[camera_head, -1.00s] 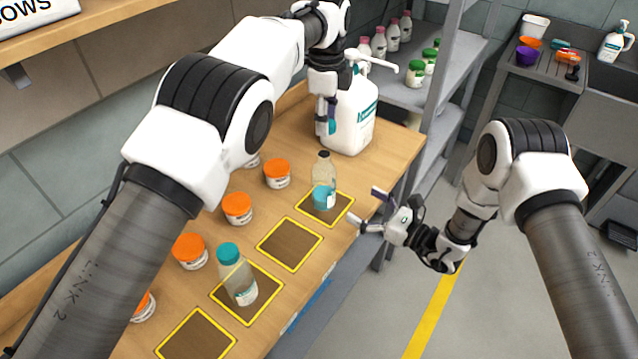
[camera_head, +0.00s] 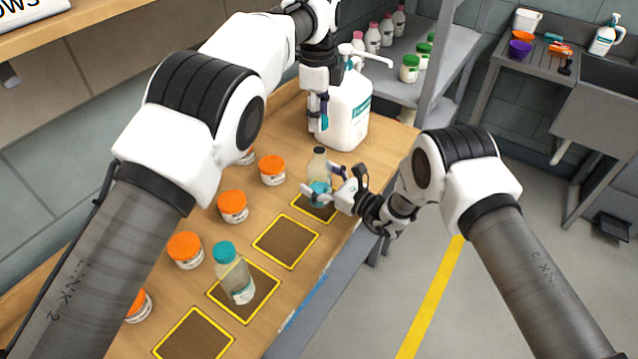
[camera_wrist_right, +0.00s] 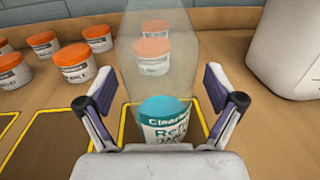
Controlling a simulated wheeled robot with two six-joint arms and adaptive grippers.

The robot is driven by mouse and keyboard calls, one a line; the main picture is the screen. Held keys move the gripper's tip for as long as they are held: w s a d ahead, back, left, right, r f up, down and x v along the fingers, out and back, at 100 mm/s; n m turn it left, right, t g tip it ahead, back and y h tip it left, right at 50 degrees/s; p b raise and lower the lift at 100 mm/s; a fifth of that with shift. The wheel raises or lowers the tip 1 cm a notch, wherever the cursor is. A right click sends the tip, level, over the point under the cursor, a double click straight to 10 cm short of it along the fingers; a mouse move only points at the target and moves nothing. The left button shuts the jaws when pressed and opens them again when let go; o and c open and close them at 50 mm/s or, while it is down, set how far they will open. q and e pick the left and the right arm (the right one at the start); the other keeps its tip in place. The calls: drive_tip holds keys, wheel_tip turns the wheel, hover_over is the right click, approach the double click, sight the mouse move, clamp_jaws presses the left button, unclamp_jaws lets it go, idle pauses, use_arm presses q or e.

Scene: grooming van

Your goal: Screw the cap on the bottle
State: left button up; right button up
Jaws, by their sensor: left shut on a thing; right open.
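A clear bottle (camera_head: 319,166) with a dark neck top and teal contents stands upright on the far yellow-framed square. My right gripper (camera_head: 319,182) is open at the bottle's lower part. In the right wrist view, my right gripper (camera_wrist_right: 160,92) has a finger on each side of the bottle (camera_wrist_right: 160,55), with gaps visible. The bottle's top is out of that view. My left gripper (camera_head: 319,128) is shut on a small teal thing, seemingly the cap (camera_head: 324,117), above and behind the bottle, in front of the white pump jug. The fingers partly hide the cap.
The white pump jug (camera_head: 349,118) stands close behind the bottle. A second bottle (camera_head: 237,280) with a teal cap stands on a nearer square. Several orange-lidded jars (camera_head: 233,207) line the left. Framed squares between and in front of the bottles are empty.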

sight(318, 149)
use_arm(q)
drive_tip(key=shift+s+d, duration=0.1)
use_arm(e)
clamp_jaws()
use_arm(q)
drive_tip(key=shift+f, duration=2.45)
drive_tip(key=shift+f, duration=0.9)
drive_tip(key=shift+f, duration=0.55)
